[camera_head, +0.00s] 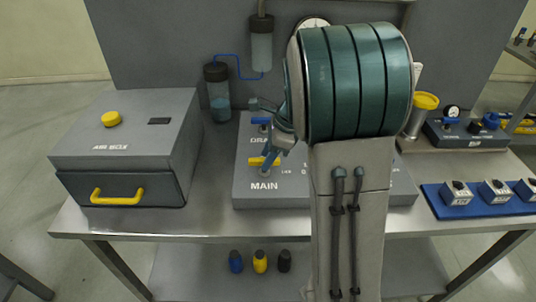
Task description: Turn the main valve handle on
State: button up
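The main valve has a yellow handle (257,161) that lies roughly crosswise above the white "MAIN" label on a grey panel (350,201). My gripper (262,136) is over the left part of this panel, with one teal finger near the blue handle and the other close beside the yellow handle. The fingers look spread apart, with nothing seen held. I cannot tell whether the lower finger touches the yellow handle. The blue handle (261,120) stands behind, by a partly hidden "DRAIN" label. My arm hides the panel's middle.
A grey box (120,124) with a yellow-handled drawer stands on the left of the metal table (225,225). Clear cylinders (262,52) with blue tubing are behind. A blue tray (460,209) with small boxes and a gauge unit (465,135) stand at right. Bottles (259,261) stand below.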

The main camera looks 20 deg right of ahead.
grip_shut()
jog(key=shift+n, duration=0.3)
jog(key=n, duration=0.1)
jog(key=n+g+p, duration=0.1)
jog(key=n, duration=0.1)
jog(key=shift+w+r+n+g, duration=0.1)
jog(key=shift+w+n+g, duration=0.15)
jog(key=shift+n+g, duration=0.15)
jog(key=n+p, duration=0.1)
jog(key=n, duration=0.1)
jog(key=n+g+p, duration=0.1)
jog(key=n, duration=0.1)
jog(key=shift+w+n+g, duration=0.2)
jog(key=shift+n+g, duration=0.1)
jog(key=n, duration=0.2)
jog(key=n+g+h+p, duration=0.1)
jog(key=n, duration=0.1)
jog(key=shift+w+a+n+h, duration=0.15)
jog(key=shift+a+n+h, duration=0.05)
jog(key=shift+n+h, duration=0.1)
jog(key=shift+w+a+n+g+h+p, duration=0.1)
jog(key=shift+n+g+h+p, duration=0.2)
jog(key=shift+n, duration=0.8)
jog(key=shift+a+n+g+h+p, duration=0.1)
jog(key=shift+n+g+h+p, duration=0.25)
jog(key=shift+n, duration=0.75)
